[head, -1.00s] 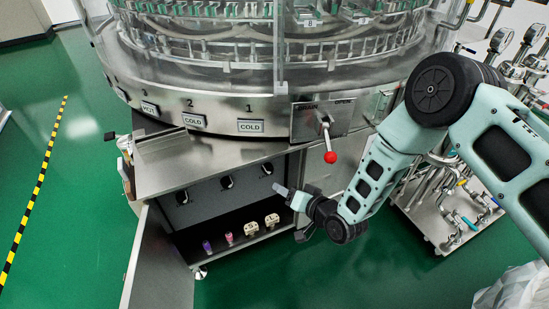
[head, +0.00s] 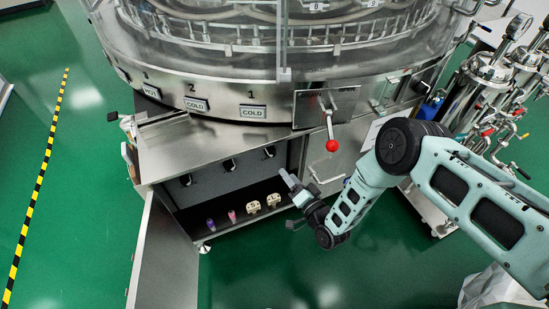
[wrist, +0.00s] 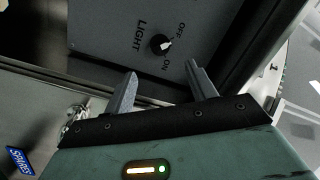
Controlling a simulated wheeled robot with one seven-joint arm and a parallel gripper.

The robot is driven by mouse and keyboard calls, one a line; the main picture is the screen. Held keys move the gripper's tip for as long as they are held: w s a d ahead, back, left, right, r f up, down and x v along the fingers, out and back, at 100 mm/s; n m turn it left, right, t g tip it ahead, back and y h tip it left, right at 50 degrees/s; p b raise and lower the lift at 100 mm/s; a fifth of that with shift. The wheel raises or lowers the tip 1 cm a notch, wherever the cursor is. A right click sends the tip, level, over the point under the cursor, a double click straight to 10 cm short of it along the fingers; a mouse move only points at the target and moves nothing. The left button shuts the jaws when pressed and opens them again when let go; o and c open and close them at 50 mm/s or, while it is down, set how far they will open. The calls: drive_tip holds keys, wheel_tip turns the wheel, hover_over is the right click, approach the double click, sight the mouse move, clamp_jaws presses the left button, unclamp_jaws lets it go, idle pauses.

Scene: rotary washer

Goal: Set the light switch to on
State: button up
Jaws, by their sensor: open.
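The light switch (wrist: 160,44) is a round black knob with a pale pointer, on a grey panel (wrist: 105,25) marked LIGHT, OFF and ON in the wrist view. The pointer faces right in the picture, toward the side with the OFF and ON marks; I cannot tell its exact setting. My gripper (wrist: 162,70) is open and empty, its two grey fingers below the knob in the picture and apart from it. In the head view my gripper (head: 287,179) is at the right front of the open cabinet. Which black knob there is the light switch is unclear.
The cabinet's open door (head: 165,255) stands at the left. Several small fittings (head: 253,207) lie on the cabinet floor. A red-knobbed lever (head: 331,145) hangs above my gripper. A blue tag (wrist: 20,160) shows at lower left in the wrist view. Green floor (head: 250,275) in front is clear.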

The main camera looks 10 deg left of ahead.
sight(274, 156)
drive_tip(key=b+x, duration=0.1)
drive_tip(key=x, duration=0.9)
drive_tip(key=shift+b, duration=0.35)
drive_tip(key=shift+f, duration=0.1)
drive_tip(key=c, duration=0.9)
